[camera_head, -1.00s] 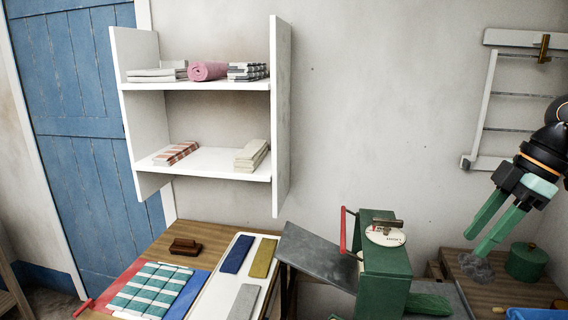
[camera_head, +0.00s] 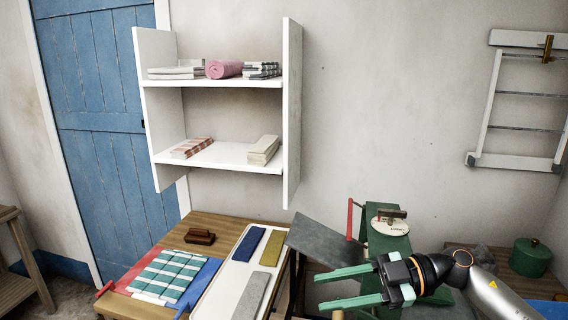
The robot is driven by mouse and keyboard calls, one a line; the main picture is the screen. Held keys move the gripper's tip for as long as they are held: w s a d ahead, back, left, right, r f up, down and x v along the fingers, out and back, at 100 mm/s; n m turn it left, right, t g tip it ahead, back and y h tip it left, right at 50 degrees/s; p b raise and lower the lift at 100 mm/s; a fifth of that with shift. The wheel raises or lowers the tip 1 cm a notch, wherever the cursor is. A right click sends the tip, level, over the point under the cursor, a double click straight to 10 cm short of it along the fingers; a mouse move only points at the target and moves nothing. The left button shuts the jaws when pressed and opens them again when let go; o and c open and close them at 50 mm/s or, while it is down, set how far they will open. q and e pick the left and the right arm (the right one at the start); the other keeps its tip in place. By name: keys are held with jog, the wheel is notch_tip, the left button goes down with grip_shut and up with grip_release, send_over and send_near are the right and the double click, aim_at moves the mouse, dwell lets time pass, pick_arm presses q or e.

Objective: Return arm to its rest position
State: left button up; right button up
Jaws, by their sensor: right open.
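My right gripper (camera_head: 345,288) is in the lower right of the head view, with its arm coming in from the right edge. Its two green fingers point left and stand apart, with nothing between them. It is in front of the green machine (camera_head: 390,238) with the grey sloping plate (camera_head: 318,241), and hides the machine's lower part. Whether it touches the machine I cannot tell. My left gripper is not in view.
A wooden table (camera_head: 222,227) holds a checked green cloth (camera_head: 165,277) and a white tray (camera_head: 214,297) with coloured strips. A white shelf (camera_head: 220,153) with folded cloths hangs above. A green pot (camera_head: 530,257) stands at right. The wall's middle is clear.

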jog(key=s+d+f+m+t+h, duration=0.15)
jog(key=f+m+t+h, duration=0.25)
jog(key=f+m+t, duration=0.45)
jog(key=d+f+m+t+h, duration=0.2)
jog(key=f+m+t+h, duration=0.1)
jog(key=f+m+t, duration=0.6)
jog(key=s+d+f+m+g+h, duration=0.1)
jog(key=s+d+f+g+h, duration=0.1)
jog(key=s+f, duration=0.7)
jog(key=s+d+f+m+g+h, duration=0.2)
jog(key=s+f+g, duration=0.4)
jog(key=s+f, duration=0.3)
notch_tip(320, 180, down, 2)
jog(key=d+h, duration=0.1)
jog(key=h, duration=0.1)
jog(key=shift+f+h, duration=0.15)
jog(key=shift+h, duration=0.25)
jog(key=shift+w, duration=0.1)
